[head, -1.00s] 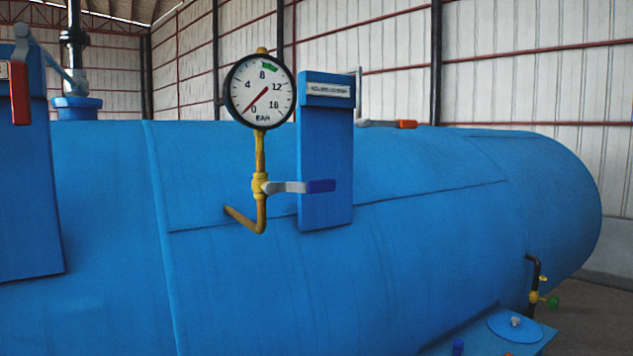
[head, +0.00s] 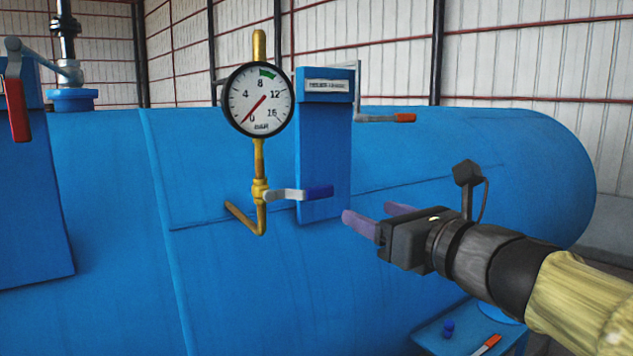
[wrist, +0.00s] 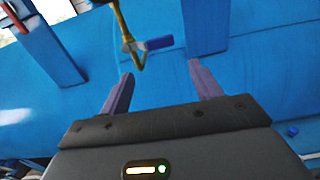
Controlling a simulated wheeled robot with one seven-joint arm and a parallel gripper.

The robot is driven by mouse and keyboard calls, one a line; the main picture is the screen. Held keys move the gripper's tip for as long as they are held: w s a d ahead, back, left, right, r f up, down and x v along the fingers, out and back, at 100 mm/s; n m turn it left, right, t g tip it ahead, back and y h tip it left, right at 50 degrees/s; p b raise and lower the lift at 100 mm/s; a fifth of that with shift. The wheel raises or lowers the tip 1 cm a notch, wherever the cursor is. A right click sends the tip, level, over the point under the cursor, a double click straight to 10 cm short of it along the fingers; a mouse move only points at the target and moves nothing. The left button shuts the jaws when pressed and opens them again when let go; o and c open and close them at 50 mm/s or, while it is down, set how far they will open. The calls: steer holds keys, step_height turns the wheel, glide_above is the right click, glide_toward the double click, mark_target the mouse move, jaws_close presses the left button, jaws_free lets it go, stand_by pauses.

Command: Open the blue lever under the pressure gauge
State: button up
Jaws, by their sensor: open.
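The lever (head: 300,193) has a grey arm and a blue grip and points right from a yellow valve, roughly horizontal. It sits under the round white pressure gauge (head: 259,99) on a yellow pipe (head: 259,165). My gripper (head: 372,214) is open and empty, to the right of the lever's blue end and a little lower in the head view, not touching it. In the wrist view the lever (wrist: 155,43) shows ahead, beyond and between my two purple fingers (wrist: 160,85). The gauge is not in the wrist view.
A large blue tank (head: 440,150) fills the background. A blue upright box (head: 323,150) stands right behind the lever's grip. A lever with an orange end (head: 403,118) lies at the tank top, and a red-handled lever (head: 17,110) hangs at left.

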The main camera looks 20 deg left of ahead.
mark_target(321, 192)
steer(key=shift+a, duration=0.1)
steer(key=p+x, duration=0.6)
steer(key=x, duration=1.1)
steer(key=shift+w+a, duration=0.15)
steer(key=shift+a, duration=0.05)
steer(key=c, duration=1.1)
